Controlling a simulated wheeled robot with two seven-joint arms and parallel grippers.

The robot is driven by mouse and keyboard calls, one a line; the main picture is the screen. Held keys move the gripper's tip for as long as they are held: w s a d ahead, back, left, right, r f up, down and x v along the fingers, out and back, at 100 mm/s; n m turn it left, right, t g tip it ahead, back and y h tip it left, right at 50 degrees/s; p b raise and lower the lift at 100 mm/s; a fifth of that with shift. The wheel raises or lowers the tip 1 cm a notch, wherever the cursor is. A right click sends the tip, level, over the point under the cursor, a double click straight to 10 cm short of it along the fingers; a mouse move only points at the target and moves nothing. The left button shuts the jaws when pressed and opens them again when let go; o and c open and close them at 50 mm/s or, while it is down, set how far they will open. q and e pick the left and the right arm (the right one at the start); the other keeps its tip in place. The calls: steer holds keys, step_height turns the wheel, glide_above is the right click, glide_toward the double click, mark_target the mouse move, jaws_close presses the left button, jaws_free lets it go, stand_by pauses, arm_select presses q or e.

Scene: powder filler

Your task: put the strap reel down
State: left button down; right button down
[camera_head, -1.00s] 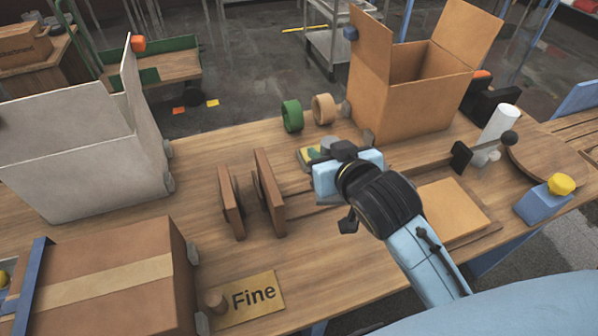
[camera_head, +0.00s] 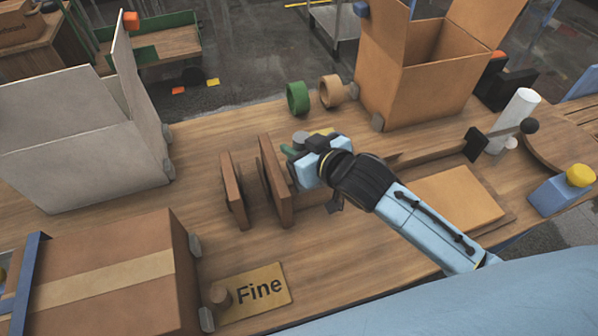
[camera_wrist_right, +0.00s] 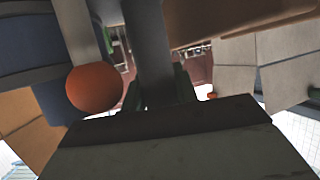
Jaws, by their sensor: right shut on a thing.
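My right gripper (camera_head: 304,164) is above the middle of the wooden table, just right of two upright brown plates. It is shut on what I take to be the strap reel (camera_head: 288,150), of which a green edge shows at the gripper's left side. The gripper hides most of it, and I cannot tell whether it touches the table. In the right wrist view a dark, wide block fills the bottom, with a grey upright bar above it. My left gripper is not in view.
The brown plates (camera_head: 277,182) stand close to the gripper's left. Green (camera_head: 298,98) and tan (camera_head: 331,91) rolls stand behind. An open carton (camera_head: 425,90) is at back right, a pale open box (camera_head: 85,150) at left. The table front right of the "Fine" sign (camera_head: 255,291) is clear.

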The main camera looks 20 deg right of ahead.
step_height(320, 180, down, 3)
steer(key=shift+w+r, duration=0.1)
steer(key=shift+r, duration=0.1)
steer(key=shift+f+b, duration=0.7)
steer(key=shift+f, duration=1.65)
steer(key=shift+f, duration=0.5)
steer(key=c, duration=1.4)
jaws_free()
steer(key=shift+o, duration=0.2)
steer(key=shift+r, duration=0.5)
steer(key=p+v, duration=0.1)
steer(key=v, duration=1.1)
